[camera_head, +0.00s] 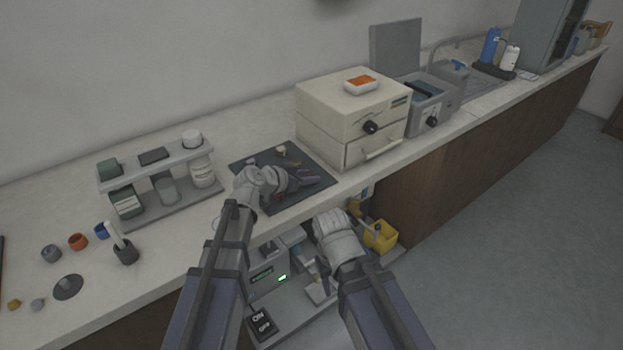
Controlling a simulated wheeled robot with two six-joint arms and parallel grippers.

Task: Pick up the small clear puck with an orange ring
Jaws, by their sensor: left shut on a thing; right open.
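My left gripper (306,179) is over the dark mat (272,158) on the counter. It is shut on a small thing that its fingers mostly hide. Small reddish-orange marks show beside its fingers, but I cannot tell whether they belong to the clear puck with an orange ring. I cannot make out that puck clearly anywhere else. My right gripper (363,222) is open, low in front of the counter's front edge; its fingers are hard to make out.
A small pale jar (281,150) stands on the mat's back part. A cream oven (345,110) with a white-and-orange box (361,85) on top stands behind right. A shelf rack (160,185) with jars is at left. Below are a press (268,275) and a yellow bin (381,236).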

